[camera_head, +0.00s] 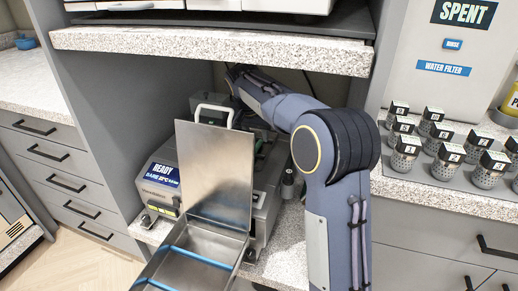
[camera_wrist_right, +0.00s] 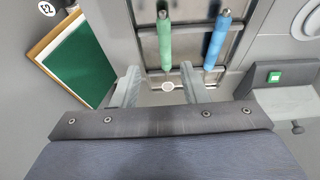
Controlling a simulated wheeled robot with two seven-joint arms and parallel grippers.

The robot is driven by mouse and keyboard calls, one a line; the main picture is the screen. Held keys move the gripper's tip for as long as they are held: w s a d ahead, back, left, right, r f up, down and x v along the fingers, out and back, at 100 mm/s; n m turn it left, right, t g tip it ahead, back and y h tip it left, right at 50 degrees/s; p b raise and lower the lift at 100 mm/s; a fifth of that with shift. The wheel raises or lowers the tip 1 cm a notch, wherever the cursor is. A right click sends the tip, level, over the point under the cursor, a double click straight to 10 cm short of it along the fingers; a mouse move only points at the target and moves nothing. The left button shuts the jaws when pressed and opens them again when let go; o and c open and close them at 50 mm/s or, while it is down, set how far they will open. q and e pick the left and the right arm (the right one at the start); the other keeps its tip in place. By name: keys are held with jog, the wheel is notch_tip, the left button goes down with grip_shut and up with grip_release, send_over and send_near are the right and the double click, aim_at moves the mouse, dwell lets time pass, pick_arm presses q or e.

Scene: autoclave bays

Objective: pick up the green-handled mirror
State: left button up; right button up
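The green-handled mirror (camera_wrist_right: 165,42) lies in a grey rack in the right wrist view, with a small round pale end below its handle. My right gripper (camera_wrist_right: 160,70) is open, with its fingertips on either side of the lower end of the green handle and clear gaps to both. A blue-handled tool (camera_wrist_right: 215,42) lies just right of the right finger. In the head view my right arm reaches into the bay; the gripper and mirror cannot be made out there. My left gripper is not in view.
An open metal box (camera_head: 202,250) with blue bars and a raised lid (camera_head: 215,170) stands at the front of the bay. A machine marked READY (camera_head: 160,175) is behind it. A granite shelf (camera_head: 200,45) hangs above. Several perforated metal cups (camera_head: 447,160) crowd the right counter.

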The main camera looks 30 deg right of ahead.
aim_at(257, 146)
jog(key=x, duration=0.1)
jog(key=b+x, duration=0.1)
jog(key=x, duration=0.3)
jog(key=shift+w+a+f+b, duration=0.2)
jog(key=shift+a+f+b, duration=0.05)
jog(key=shift+b, duration=0.15)
jog(key=shift+f, duration=0.3)
grip_shut()
dwell(0.3)
